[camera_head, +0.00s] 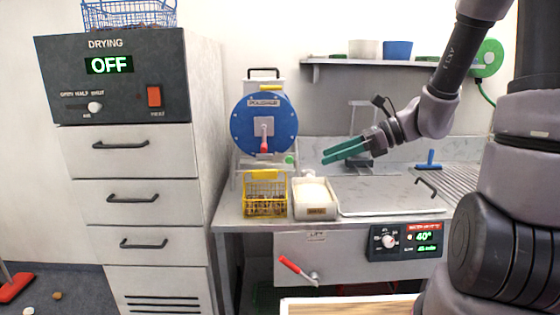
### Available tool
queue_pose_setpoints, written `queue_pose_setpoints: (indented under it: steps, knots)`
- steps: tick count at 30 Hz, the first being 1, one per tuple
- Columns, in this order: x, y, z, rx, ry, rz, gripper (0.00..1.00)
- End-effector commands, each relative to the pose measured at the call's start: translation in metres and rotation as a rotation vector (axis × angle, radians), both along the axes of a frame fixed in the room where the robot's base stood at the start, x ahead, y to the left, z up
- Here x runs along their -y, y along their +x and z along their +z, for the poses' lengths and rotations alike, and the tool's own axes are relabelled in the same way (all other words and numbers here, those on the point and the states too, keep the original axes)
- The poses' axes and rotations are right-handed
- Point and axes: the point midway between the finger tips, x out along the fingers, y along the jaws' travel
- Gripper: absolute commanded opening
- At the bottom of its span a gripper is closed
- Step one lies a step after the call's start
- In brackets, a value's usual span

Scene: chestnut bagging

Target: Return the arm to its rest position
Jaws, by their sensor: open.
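My gripper (345,152) has green fingers and hangs in the air above the counter, right of the blue drum machine. It points to the left and holds nothing that I can see. My grey arm comes down from the upper right to it. Below it on the counter stand a yellow wire basket (265,208) with brown contents and a white container (314,198). The gripper is apart from both.
A drying cabinet (150,205) stands left, its display reading OFF. The blue drum machine (250,110) sits at the counter's back. A shelf (335,61) runs along the wall. A red-handled lever (295,268) sticks out in front. Brown bits lie on the floor.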

Motion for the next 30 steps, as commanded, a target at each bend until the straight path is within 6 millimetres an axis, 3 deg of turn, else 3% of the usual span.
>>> queue_pose_setpoints:
  steps: [5,12,21,25,30]
  knots:
    - [0.01,-0.041,0.02,0.309,-0.323,0.277,0.81]
    - [0.052,-0.076,0.057,0.725,-0.753,0.599,0.81]
    - [0.105,-0.097,0.12,1.127,-1.19,0.842,0.81]
    - [0.116,-0.101,0.133,1.192,-1.272,0.876,0.81]
    - [0.119,-0.102,0.136,1.207,-1.294,0.887,0.81]
